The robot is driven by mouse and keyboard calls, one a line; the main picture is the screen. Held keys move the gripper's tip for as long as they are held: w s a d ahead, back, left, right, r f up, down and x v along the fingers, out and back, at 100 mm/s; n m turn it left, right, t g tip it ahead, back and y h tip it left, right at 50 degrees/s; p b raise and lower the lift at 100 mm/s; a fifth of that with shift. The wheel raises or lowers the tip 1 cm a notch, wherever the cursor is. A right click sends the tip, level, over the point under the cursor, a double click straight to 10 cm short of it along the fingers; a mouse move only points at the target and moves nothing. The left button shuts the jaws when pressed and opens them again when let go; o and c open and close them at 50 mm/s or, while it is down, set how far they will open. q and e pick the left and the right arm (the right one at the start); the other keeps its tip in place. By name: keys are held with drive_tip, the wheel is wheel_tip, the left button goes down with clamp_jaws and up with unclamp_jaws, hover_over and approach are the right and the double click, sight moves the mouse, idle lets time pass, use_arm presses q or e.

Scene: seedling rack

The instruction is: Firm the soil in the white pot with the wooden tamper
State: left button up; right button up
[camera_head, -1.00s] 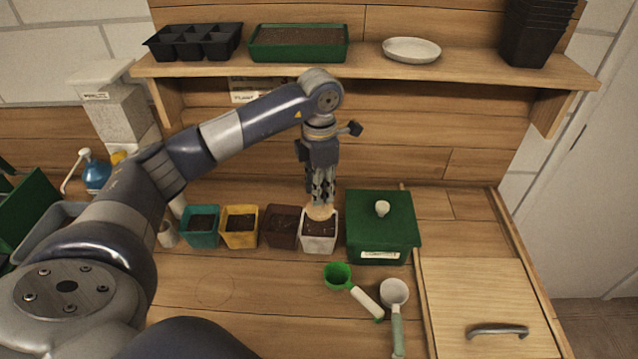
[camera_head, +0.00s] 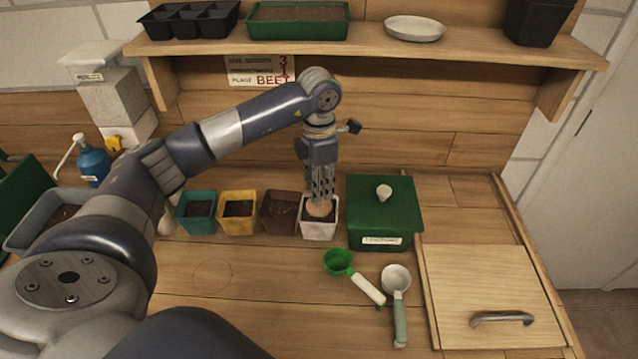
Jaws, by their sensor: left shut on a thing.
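The white pot (camera_head: 319,231) stands on the bench at the right end of a row of pots, with dark soil inside. My left gripper (camera_head: 319,198) is above the pot, pointing down, and shut on the wooden tamper (camera_head: 320,209). The tamper's pale round wooden part shows at the pot's mouth, over the soil. Whether it touches the soil I cannot tell. The gripper's fingers hide the upper part of the tamper. My right gripper is not in view.
Teal (camera_head: 197,211), yellow (camera_head: 238,212) and brown (camera_head: 281,213) pots stand left of the white pot. A green lidded box (camera_head: 383,224) stands close on its right. A green scoop (camera_head: 339,262) and a white scoop (camera_head: 396,279) lie in front. A shelf (camera_head: 370,43) runs above.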

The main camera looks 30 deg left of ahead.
use_arm(q)
drive_tip(key=shift+f+b, duration=0.35)
drive_tip(key=shift+f, duration=0.1)
idle(0.8)
drive_tip(key=shift+f+b, duration=0.45)
drive_tip(key=shift+f, duration=0.1)
idle(0.4)
drive_tip(key=shift+r, duration=0.1)
idle(0.4)
drive_tip(key=shift+r+p, duration=0.65)
drive_tip(key=shift+r, duration=0.2)
drive_tip(key=shift+r+p, duration=0.95)
drive_tip(key=shift+r, duration=0.55)
drive_tip(key=shift+r+p, duration=1.35)
drive_tip(key=shift+r, duration=0.95)
